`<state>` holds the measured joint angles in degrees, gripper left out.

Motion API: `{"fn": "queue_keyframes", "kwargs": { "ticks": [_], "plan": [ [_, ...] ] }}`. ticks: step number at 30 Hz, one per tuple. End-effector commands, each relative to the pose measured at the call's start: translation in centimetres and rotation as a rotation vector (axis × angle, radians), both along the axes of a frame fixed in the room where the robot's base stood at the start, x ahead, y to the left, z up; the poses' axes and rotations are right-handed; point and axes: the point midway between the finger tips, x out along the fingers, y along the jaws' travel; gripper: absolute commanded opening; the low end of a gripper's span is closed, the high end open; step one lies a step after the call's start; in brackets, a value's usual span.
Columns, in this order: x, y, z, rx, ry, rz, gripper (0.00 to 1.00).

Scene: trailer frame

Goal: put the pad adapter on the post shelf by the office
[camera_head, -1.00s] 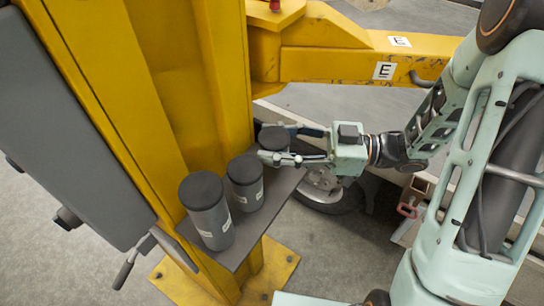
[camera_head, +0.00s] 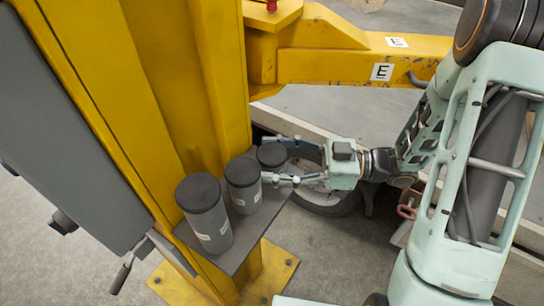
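A grey post shelf (camera_head: 240,251) is fixed to the yellow post (camera_head: 195,80). Three dark grey cylinders with black tops stand upright in a row on it: a tall one (camera_head: 206,217), a medium one (camera_head: 243,190) and a short one (camera_head: 271,157) at the far right end. I take the short one to be the pad adapter; its lower part is partly hidden by the medium one and a finger. My gripper (camera_head: 277,160) comes from the right, its fingers spread on either side of the short cylinder, with gaps showing.
A yellow beam (camera_head: 350,66) marked E runs right from the post, behind my gripper. A grey cabinet (camera_head: 65,130) is at the left, with a lever (camera_head: 123,272) below it. A wheel (camera_head: 325,195) is below my gripper. The shelf has little free room.

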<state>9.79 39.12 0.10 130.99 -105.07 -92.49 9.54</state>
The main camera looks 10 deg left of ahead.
Motion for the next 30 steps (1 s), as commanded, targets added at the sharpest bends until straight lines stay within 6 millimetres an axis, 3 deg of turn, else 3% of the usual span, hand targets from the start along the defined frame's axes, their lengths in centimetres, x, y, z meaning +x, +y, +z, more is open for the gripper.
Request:
{"fn": "queue_keyframes", "kwargs": {
  "ticks": [10,24,30],
  "plan": [
    [0.0,-0.1,0.6,0.0,-0.001,0.0,0.61],
    [1.0,-9.3,0.3,0.0,0.0,-0.004,0.61],
    [1.2,-11.5,0.3,0.0,0.0,-0.001,0.61]
  ]
}}
